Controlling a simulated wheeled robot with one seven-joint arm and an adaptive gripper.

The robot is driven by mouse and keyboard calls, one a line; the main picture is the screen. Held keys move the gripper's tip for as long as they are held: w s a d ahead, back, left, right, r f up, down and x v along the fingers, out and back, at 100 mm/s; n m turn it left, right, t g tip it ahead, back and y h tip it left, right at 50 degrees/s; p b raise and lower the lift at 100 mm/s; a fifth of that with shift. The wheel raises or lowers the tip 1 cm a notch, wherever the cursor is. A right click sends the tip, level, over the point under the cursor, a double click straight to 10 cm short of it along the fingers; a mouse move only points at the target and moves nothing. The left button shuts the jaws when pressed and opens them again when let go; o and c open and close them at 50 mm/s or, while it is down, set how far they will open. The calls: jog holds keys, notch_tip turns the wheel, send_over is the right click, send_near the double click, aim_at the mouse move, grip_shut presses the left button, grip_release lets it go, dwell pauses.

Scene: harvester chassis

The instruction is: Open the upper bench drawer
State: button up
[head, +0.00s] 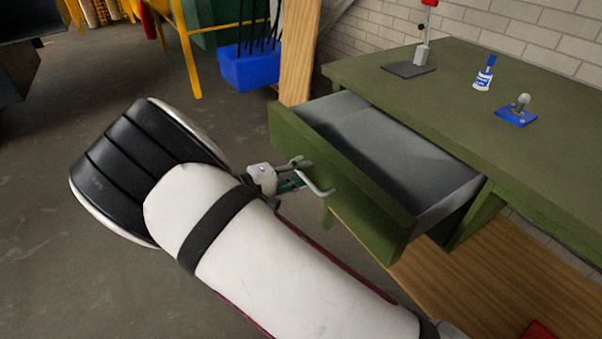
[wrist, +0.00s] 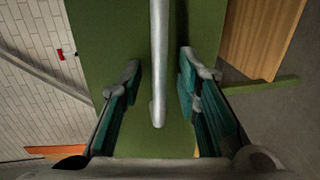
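The green upper bench drawer (head: 345,185) is pulled well out of the bench, and its grey, empty-looking inside shows in the head view. Its pale bar handle (head: 324,190) is on the front face. In the wrist view the handle (wrist: 158,95) runs between the two teal-padded fingers of my gripper (wrist: 160,65). A gap shows on each side of the handle, so the fingers are open around it and not pressed on it.
The green bench top (head: 455,75) holds a blue-and-white bottle (head: 484,73), a small blue-based device (head: 517,109) and a dark plate (head: 408,69). A wooden lower shelf (head: 450,285) is below the drawer. A blue bin (head: 248,70) stands behind.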

jog(key=v, duration=1.2)
dwell(0.3)
jog(key=s+d+r+m+g+y, duration=0.25)
jog(key=s+d+r+g, duration=0.2)
jog(key=d+r, duration=0.55)
jog(key=s+d+r+m+g+y, duration=0.25)
jog(key=d+r+g, duration=0.25)
jog(key=d, duration=1)
jog(key=s+d+r+m+y, duration=0.1)
jog(key=s+d+r+y, duration=0.15)
jog(key=s, duration=0.35)
jog(key=s+d+r+y, duration=0.2)
jog(key=s+d, duration=0.2)
jog(key=s, duration=0.2)
jog(key=s+f+m+t+y, duration=0.1)
jog(key=s+t+y, duration=0.15)
jog(key=s, duration=0.95)
notch_tip(320, 180, up, 15)
jog(key=d+t+p, duration=0.1)
jog(key=t+p, duration=0.1)
jog(key=p, duration=1.2)
jog(key=shift+y, duration=0.3)
